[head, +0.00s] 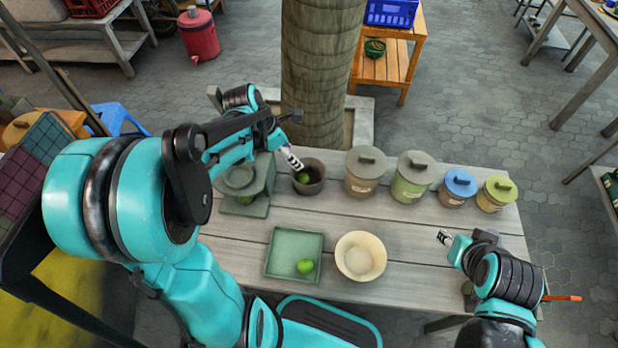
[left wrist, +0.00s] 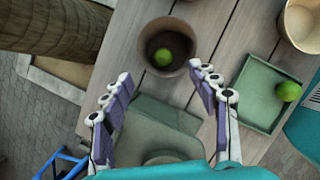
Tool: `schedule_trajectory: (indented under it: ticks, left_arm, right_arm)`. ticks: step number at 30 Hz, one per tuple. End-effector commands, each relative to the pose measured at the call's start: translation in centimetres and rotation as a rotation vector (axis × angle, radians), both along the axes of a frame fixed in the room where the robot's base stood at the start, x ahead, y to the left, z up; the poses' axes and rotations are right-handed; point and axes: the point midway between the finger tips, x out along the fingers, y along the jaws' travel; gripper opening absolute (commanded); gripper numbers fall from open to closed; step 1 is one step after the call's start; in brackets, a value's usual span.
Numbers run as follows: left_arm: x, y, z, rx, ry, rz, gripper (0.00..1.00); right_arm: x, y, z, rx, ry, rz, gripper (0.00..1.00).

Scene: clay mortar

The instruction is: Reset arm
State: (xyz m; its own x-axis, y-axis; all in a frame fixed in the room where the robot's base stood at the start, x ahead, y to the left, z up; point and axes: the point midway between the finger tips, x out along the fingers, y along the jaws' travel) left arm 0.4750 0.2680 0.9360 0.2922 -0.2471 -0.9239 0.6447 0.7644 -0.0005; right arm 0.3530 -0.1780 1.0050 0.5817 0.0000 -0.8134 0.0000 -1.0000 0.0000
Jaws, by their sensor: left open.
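The brown clay mortar (head: 309,188) stands upright on the table with a green lime (head: 303,177) inside. The mortar (left wrist: 148,82) and lime (left wrist: 162,57) also show in the left wrist view. My left gripper (head: 291,157) is above the mortar's far left side; in the left wrist view its fingers (left wrist: 165,82) are spread and empty, with the mortar beyond the tips. A second lime (head: 305,266) lies in the square green tray (head: 283,242). My right gripper (head: 445,238) is low over the right part of the table; its fingers are too small to judge.
A green stand-like object (head: 246,207) sits left of the mortar. A cream bowl (head: 361,256) is right of the tray. Several lidded jars, including a grey-lidded one (head: 365,180), line the back right. A tree trunk (head: 318,80) rises behind the table.

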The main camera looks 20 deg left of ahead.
Motion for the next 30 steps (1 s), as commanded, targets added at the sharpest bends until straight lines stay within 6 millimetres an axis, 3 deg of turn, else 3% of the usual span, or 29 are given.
schedule_trajectory:
  ticks: [10,14,17,24,30]
  left_arm:
    - [-0.1,-0.1,0.1,0.006,-0.005,-0.012,0.6]
    - [-0.9,-1.2,1.1,0.075,-0.052,-0.151,0.6]
    - [-2.3,-2.7,2.6,0.205,-0.133,-0.401,0.6]
    - [-7.2,-6.4,5.8,0.644,-0.339,-1.215,0.6]
    - [-10.6,-8.2,6.7,0.991,-0.428,-1.817,0.6]
  right_arm:
    - [0.0,0.0,0.0,0.0,0.0,0.0,0.4]
    - [0.0,0.0,0.0,0.0,0.0,0.0,0.4]
    - [0.0,0.0,0.0,0.0,0.0,0.0,0.4]
    - [0.0,0.0,0.0,0.0,0.0,0.0,0.4]
    - [0.0,0.0,0.0,0.0,0.0,0.0,0.4]
